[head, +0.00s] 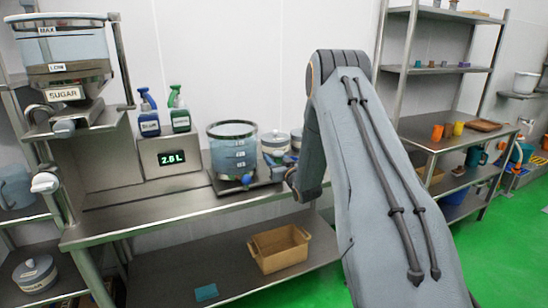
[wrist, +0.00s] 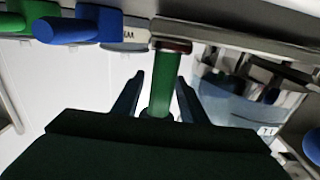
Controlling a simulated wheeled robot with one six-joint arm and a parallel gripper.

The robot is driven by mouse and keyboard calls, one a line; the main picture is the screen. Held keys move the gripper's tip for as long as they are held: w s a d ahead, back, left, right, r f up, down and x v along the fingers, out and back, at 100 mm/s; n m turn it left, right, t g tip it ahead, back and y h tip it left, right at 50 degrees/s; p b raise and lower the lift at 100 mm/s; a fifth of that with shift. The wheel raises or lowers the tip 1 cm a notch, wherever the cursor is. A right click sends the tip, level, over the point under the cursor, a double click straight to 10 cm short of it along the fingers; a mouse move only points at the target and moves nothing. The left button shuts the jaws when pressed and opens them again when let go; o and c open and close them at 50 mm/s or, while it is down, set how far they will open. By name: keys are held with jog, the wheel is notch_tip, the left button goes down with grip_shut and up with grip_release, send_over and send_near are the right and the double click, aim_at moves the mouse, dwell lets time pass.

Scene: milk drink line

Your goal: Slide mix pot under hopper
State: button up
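The clear mix pot (head: 232,152) with white level marks stands upright on the steel counter, right of the display box. Its clear wall also shows at the right in the wrist view (wrist: 245,108). The sugar hopper (head: 65,50) is mounted at the far left, apart from the pot. In the wrist view my gripper (wrist: 160,75) is open. A green bar with a dark red collar (wrist: 162,85) lies between its fingers, with gaps seen on both sides; I cannot tell what it belongs to. My arm hides the gripper in the head view.
The display box (head: 168,157) reads about 2 L and carries blue and green spray bottles (head: 150,115). Lidded pots (head: 275,143) stand right of the mix pot. The counter's front left (head: 130,215) is clear. A tan crate (head: 278,250) sits on the lower shelf.

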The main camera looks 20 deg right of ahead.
jog(key=shift+w, duration=0.35)
grip_shut()
